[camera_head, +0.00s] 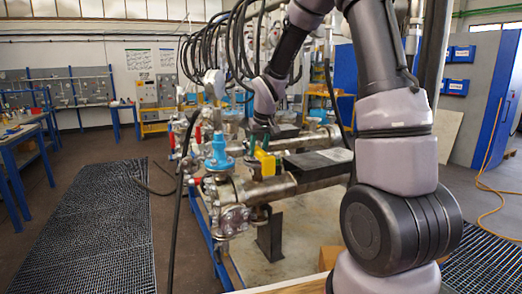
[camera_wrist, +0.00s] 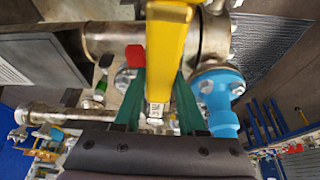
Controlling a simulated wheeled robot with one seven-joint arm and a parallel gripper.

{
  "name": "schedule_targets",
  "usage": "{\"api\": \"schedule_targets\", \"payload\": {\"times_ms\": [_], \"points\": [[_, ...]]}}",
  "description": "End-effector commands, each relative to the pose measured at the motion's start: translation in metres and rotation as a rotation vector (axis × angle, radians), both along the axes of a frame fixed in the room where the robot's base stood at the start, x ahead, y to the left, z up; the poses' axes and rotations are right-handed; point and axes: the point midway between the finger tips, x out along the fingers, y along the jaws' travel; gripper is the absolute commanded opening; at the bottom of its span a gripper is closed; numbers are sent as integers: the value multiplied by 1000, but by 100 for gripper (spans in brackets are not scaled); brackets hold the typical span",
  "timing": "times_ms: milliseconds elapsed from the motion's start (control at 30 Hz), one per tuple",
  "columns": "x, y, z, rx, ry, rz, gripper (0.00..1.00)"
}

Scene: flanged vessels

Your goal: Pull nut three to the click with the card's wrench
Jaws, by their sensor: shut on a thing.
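My gripper (camera_wrist: 160,88) has two green fingers, shut on a yellow bar-like tool (camera_wrist: 168,38). The tool also shows in the head view (camera_head: 266,161), just above a steel pipe (camera_head: 267,188). I cannot tell whether it is the card's wrench, and its working end is not clear. A bolted flange (camera_head: 234,218) is at the near left end of the pipe. Its nuts are too small to number, and I cannot see the tool on any of them. No card can be made out near the vessel.
A blue valve fitting (camera_head: 219,153) stands left of my gripper and shows at right in the wrist view (camera_wrist: 217,100). Black hoses (camera_head: 233,45) hang behind. A dark flat plate (camera_head: 318,163) lies right of the tool. Floor grating (camera_head: 95,225) is clear at left.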

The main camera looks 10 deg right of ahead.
Motion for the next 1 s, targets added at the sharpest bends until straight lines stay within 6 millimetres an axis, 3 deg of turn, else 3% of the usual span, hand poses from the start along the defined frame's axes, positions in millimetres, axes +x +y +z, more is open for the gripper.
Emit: {"api": "schedule_targets", "payload": {"times_ms": [400, 533, 1000], "points": [[1, 35, 1, -1, -3, -241, 0], [1, 32, 3, 2, -3, -256, 0], [2, 32, 49, 1, -4, -254, 0]]}}
